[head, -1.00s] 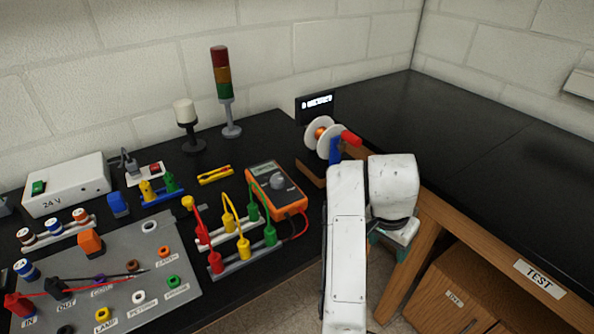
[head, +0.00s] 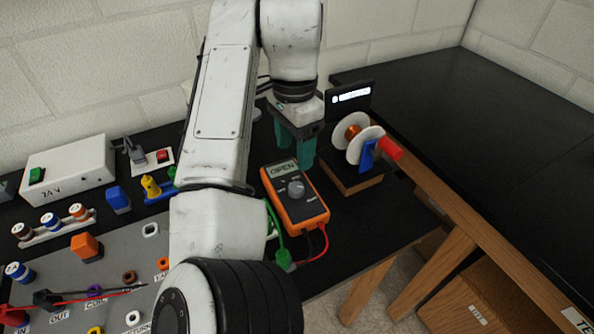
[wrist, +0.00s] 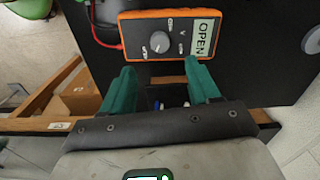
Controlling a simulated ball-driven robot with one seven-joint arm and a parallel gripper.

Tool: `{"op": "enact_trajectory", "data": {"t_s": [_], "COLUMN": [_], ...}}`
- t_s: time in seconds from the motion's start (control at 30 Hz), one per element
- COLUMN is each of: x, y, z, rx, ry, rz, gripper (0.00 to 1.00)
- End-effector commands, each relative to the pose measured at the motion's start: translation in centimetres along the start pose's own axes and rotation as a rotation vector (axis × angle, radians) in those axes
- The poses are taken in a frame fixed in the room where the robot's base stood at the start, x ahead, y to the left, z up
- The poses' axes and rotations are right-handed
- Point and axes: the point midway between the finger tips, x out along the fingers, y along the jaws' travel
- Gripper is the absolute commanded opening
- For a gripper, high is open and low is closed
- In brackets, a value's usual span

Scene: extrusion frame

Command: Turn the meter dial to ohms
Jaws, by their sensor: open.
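The orange multimeter (head: 309,215) lies on the black bench in the head view, its screen reading "OPEN". Its grey round dial (head: 296,188) sits in the middle of the dark face. In the wrist view the meter (wrist: 138,52) is near the top, with the dial (wrist: 159,41) and several small labels around it; the labels are too small to read. My gripper (head: 303,163) points down just behind the meter's screen end in the head view. In the wrist view its two teal fingers (wrist: 160,86) are apart with nothing between them, clear of the dial.
A wire spool on a stand (head: 361,145) is right of the meter. A 24 V supply (head: 70,168) and a grey panel (head: 120,262) lie left. My arm hides part of the bench.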

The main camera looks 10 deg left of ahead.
Motion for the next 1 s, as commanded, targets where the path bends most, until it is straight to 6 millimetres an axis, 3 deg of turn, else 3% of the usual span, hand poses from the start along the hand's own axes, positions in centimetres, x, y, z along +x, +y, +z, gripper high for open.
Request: {"op": "enact_trajectory", "data": {"t_s": [0.5, 0.7, 1.0], "x": [8.4, 9.9, 10.1], "y": [0.1, 0.1, 0.1], "z": [-0.1, -0.1, -0.1], "rx": [-0.001, 0.000, 0.000], "ry": [0.000, 0.000, 0.001], "rz": [0.002, 0.001, -0.001], "gripper": [0.61, 0.61, 0.61]}}
